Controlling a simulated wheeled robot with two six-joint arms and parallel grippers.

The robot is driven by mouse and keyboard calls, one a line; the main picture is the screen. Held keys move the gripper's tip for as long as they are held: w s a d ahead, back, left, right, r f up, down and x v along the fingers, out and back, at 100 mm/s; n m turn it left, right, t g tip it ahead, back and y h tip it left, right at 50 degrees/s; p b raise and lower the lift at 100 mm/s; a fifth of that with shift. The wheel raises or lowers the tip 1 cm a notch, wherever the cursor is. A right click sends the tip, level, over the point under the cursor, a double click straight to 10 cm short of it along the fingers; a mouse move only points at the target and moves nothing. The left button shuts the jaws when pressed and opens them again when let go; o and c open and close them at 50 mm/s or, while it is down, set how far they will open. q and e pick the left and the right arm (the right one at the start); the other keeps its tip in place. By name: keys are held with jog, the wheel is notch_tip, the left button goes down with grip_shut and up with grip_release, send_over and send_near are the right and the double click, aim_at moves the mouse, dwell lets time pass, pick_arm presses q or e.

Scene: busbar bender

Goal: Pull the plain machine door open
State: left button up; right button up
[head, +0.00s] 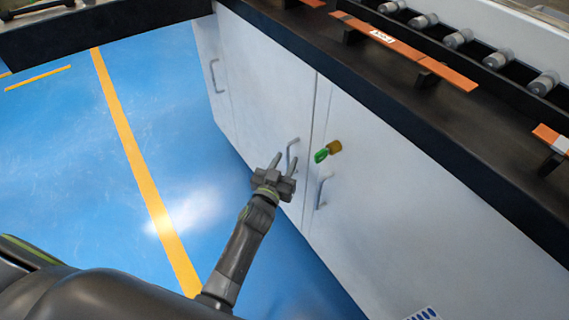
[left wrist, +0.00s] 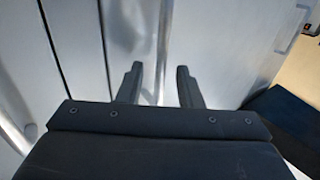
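The plain machine door (head: 262,90) is the white middle panel of the cabinet and looks shut, flush with its neighbours. Its grey bar handle (head: 291,153) is near its right edge. My left gripper (head: 283,162) is in front of this handle, with its fingers pointing at the door. In the left wrist view the two fingers of my left gripper (left wrist: 159,84) are apart, and a pale bar that looks like the handle (left wrist: 161,70) shows between them. I cannot tell whether the fingers touch it. My right gripper is not in view.
The door to the right (head: 385,210) has a brass lock with a green key (head: 321,155) and its own handle (head: 321,190). Another handle (head: 214,76) is further left. A dark worktop (head: 400,110) with copper bars overhangs the doors. The blue floor (head: 120,190) is clear.

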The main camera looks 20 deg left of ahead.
pick_arm(q)
jog(key=shift+c, duration=0.4)
grip_shut()
